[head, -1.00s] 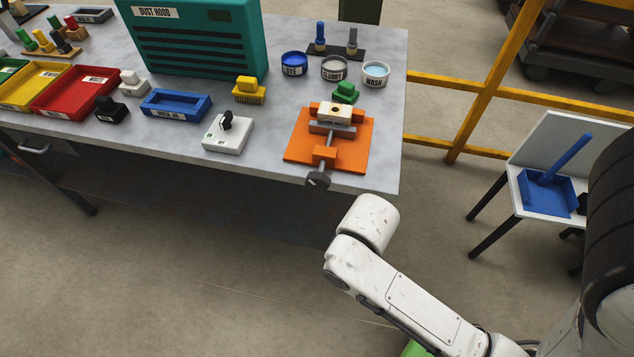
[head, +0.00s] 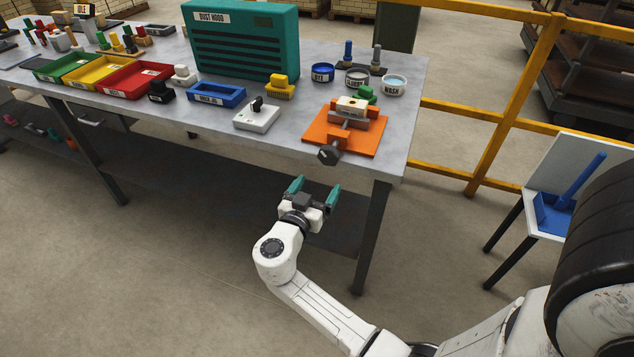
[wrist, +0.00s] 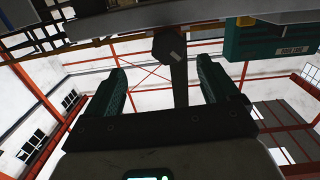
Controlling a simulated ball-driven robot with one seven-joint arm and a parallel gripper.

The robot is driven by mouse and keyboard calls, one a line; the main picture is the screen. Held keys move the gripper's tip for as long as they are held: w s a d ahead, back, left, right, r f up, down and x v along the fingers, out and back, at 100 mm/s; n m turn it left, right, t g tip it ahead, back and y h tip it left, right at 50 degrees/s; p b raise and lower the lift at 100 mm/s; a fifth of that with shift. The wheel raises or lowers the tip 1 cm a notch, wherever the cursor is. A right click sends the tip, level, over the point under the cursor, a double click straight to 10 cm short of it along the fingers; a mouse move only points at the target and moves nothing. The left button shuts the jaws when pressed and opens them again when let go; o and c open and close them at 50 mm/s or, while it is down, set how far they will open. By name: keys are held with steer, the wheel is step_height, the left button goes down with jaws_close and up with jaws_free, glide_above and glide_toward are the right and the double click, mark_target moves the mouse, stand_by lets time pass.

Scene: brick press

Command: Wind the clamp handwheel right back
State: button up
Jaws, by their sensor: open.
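The clamp is an orange plate and vise (head: 355,128) at the right front corner of the bench, with a pale block (head: 351,103) in its jaws. Its dark handwheel (head: 329,154) sticks out past the bench's front edge on a screw. The wrist view shows the handwheel (wrist: 169,48) above and between my fingers, apart from them. My gripper (head: 314,188) is open and empty, with teal fingers pointing up, below and slightly left of the handwheel. Both fingers also show in the wrist view (wrist: 163,88).
A white switch box (head: 256,118) stands left of the clamp, and a green-handled brush (head: 365,94) stands behind it. The bench edge and a bench leg (head: 372,235) are close to my arm. A yellow rail (head: 490,120) runs at the right.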

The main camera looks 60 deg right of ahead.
mark_target(327, 159)
steer(key=shift+t+h, duration=0.3)
steer(key=d, duration=0.2)
steer(key=w+d+p, duration=0.1)
steer(key=d, duration=0.2)
steer(key=d+p, duration=0.1)
steer(key=d, duration=0.2)
steer(key=shift+w+d+r, duration=0.2)
steer(key=shift+w+r, duration=0.1)
steer(key=shift+w, duration=0.1)
steer(key=shift+d+f, duration=0.1)
steer(key=shift+d, duration=0.7)
steer(key=c, duration=1)
